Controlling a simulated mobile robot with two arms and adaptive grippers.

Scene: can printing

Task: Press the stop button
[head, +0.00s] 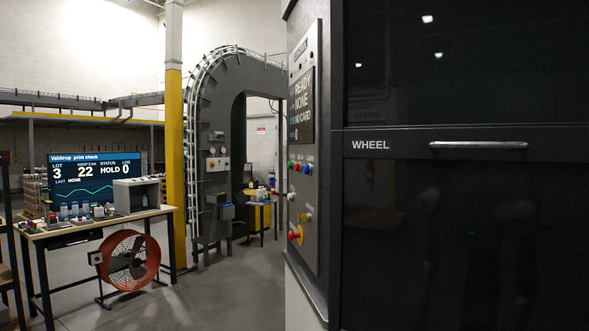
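A grey control panel (304,150) is on the narrow side face of the large dark machine at the right, seen at a steep angle. It carries a row of small buttons, among them a green button (291,165), a red button (297,167) and a blue button (306,169). Lower down are a yellowish knob (304,217) and a large red mushroom button (296,235) on a yellow base. The button labels are too small to read, so I cannot tell which is marked stop. Neither of my grippers is in view.
The dark machine's front, marked WHEEL (371,145), fills the right side. A workbench (100,224) with a status screen (95,172) stands at the left, a red fan (131,261) before it. A yellow column (175,150) stands behind. The grey floor (230,290) between is clear.

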